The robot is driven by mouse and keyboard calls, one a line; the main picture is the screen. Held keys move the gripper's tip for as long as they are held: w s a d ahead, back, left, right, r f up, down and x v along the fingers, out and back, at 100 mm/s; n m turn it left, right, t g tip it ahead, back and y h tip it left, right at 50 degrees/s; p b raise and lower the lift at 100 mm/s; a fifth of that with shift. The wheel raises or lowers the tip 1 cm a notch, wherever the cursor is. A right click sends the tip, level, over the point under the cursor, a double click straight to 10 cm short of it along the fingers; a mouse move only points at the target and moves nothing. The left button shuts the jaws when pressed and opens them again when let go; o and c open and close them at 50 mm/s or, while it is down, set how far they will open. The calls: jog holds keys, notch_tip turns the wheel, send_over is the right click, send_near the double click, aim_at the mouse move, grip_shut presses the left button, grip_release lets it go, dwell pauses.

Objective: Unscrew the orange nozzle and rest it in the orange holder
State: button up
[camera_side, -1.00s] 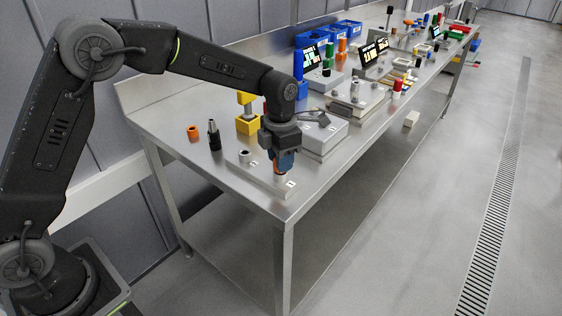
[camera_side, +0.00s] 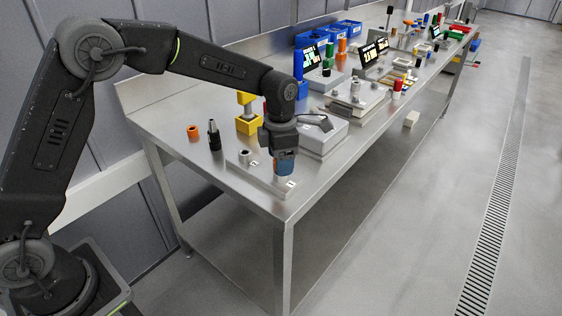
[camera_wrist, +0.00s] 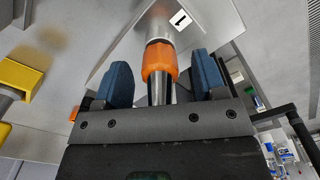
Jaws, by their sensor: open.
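The orange nozzle (camera_wrist: 159,62) sits on the metal post (camera_wrist: 158,27) of a grey plate (camera_side: 255,176). Its bright tapered metal tip points towards my wrist. My gripper (camera_side: 285,169) points down over the near end of the plate. In the wrist view its two blue fingers (camera_wrist: 162,74) stand on either side of the nozzle, open, with a gap on each side. The orange holder (camera_side: 193,132) is a short ring-like piece on the table, behind and left of the plate, and looks empty.
A dark nozzle with a metal tip (camera_side: 214,134) stands beside the orange holder. A second, bare metal post (camera_side: 244,157) is on the plate's other end. A yellow holder (camera_side: 248,124) and a grey box (camera_side: 322,137) stand close behind my gripper. The table's front corner is clear.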

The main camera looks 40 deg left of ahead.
jog(key=m, duration=0.4)
jog(key=shift+m, duration=0.3)
jog(key=m, duration=0.3)
jog(key=shift+m, duration=0.3)
jog(key=m, duration=2)
jog(key=shift+m, duration=0.4)
